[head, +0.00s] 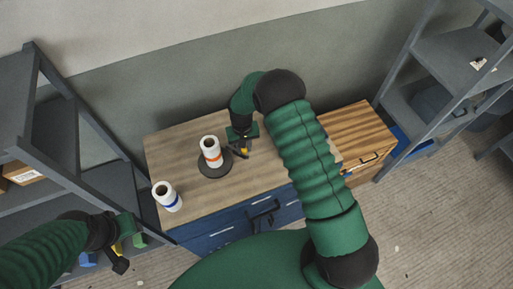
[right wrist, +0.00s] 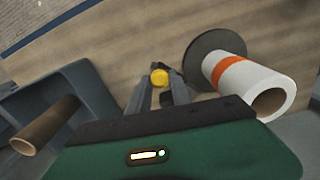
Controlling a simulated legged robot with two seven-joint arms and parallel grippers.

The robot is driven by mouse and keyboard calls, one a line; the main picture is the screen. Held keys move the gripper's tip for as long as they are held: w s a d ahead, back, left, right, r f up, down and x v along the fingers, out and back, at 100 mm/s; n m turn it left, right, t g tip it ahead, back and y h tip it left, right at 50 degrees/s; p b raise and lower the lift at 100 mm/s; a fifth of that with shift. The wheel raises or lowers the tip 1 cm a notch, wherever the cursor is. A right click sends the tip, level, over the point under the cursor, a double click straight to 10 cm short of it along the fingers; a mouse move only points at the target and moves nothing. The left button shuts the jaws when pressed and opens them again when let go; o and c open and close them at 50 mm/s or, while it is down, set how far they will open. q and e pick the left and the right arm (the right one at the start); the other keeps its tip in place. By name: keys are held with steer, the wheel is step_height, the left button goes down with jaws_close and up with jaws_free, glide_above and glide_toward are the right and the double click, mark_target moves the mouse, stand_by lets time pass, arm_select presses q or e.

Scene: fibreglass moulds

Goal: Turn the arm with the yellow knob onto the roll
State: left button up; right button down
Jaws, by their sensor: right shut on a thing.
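A white roll with an orange band (head: 211,152) stands on a dark round base (head: 214,170) on the wooden top. In the right wrist view the same roll (right wrist: 246,85) is at the right. The yellow knob (right wrist: 159,78) is between the fingertips of my right gripper (right wrist: 158,82), which is shut on it. In the head view my right gripper (head: 242,148) is just right of the roll, with a bit of yellow at its tips. The dark arm (head: 235,152) is mostly hidden there. My left gripper (head: 121,252) is low at the left; its jaws are unclear.
A second white roll with a blue band (head: 167,196) stands at the front left of the wooden top (head: 175,145). A brown tube (right wrist: 46,125) shows in the right wrist view. Grey shelves (head: 30,110) stand left and right. A striped wooden cabinet (head: 360,135) is at the right.

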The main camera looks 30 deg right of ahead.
steer(key=shift+w+a+r+m+b, duration=0.1)
steer(key=shift+w+a+m+b, duration=0.45)
steer(key=shift+a+m, duration=0.4)
steer(key=shift+w+a+m+b, duration=0.4)
steer(key=shift+a+m+b, duration=0.4)
steer(key=shift+m, duration=0.25)
steer(key=shift+w+a+r+m+b, duration=0.1)
steer(key=shift+w+a+m+b, duration=0.45)
steer(key=shift+a+m, duration=0.4)
steer(key=shift+s+d, duration=0.1)
steer(key=c, duration=1.2)
jaws_free()
steer(key=shift+s, duration=0.15)
steer(key=shift+o, duration=0.2)
steer(key=shift+s, duration=0.1)
steer(key=shift+f, duration=0.1)
